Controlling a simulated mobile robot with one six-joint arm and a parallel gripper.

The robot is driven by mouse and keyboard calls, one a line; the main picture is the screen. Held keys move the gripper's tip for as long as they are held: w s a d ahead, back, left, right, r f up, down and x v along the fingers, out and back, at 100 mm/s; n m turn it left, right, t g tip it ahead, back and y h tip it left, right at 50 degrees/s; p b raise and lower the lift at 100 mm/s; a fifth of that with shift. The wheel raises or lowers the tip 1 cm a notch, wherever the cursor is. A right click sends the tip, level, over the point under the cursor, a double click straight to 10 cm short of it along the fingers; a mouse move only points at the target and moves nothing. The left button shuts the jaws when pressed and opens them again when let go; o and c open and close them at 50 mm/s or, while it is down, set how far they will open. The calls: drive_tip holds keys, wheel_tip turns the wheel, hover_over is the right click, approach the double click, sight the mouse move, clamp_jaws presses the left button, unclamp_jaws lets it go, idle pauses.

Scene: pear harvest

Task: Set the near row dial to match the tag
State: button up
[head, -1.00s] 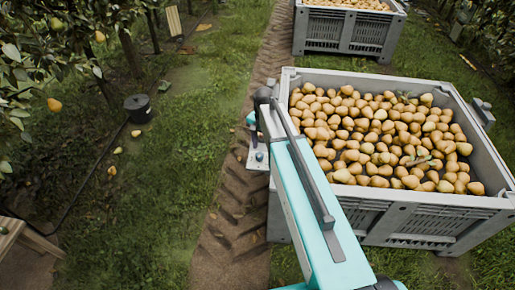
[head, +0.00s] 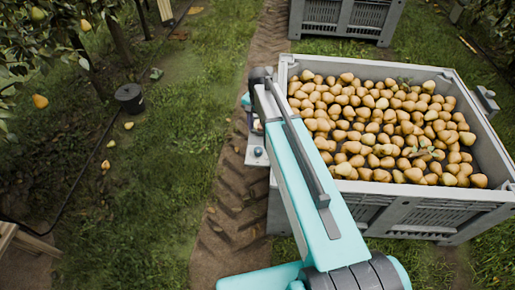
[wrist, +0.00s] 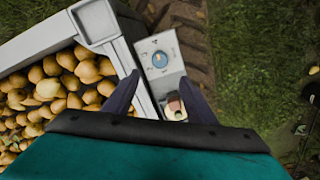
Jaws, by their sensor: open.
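A pale panel with a round blue dial (wrist: 160,59) shows in the wrist view, just beyond my fingertips. Marks surround the dial, but they are too small to read. Below it on the same panel is a small cream and reddish fitting (wrist: 175,107), between my fingers. My gripper (wrist: 159,76) is open and empty, its two dark fingers on either side of the panel in the picture. In the head view the panel (head: 256,152) sits at the left side of the near bin, partly hidden by my arm. I cannot make out a tag for certain.
A large grey bin (head: 375,198) full of pears stands to the right, its corner close to my left finger in the wrist view. Another grey bin (head: 345,18) is behind. A black bucket (head: 130,97) and fallen pears lie on the grass at left.

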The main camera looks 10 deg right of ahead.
sight(258, 149)
drive_tip(key=shift+f, duration=0.15)
drive_tip(key=shift+f+p, duration=1.35)
drive_tip(key=shift+f, duration=5.35)
drive_tip(key=shift+c, duration=0.2)
drive_tip(key=c, duration=1)
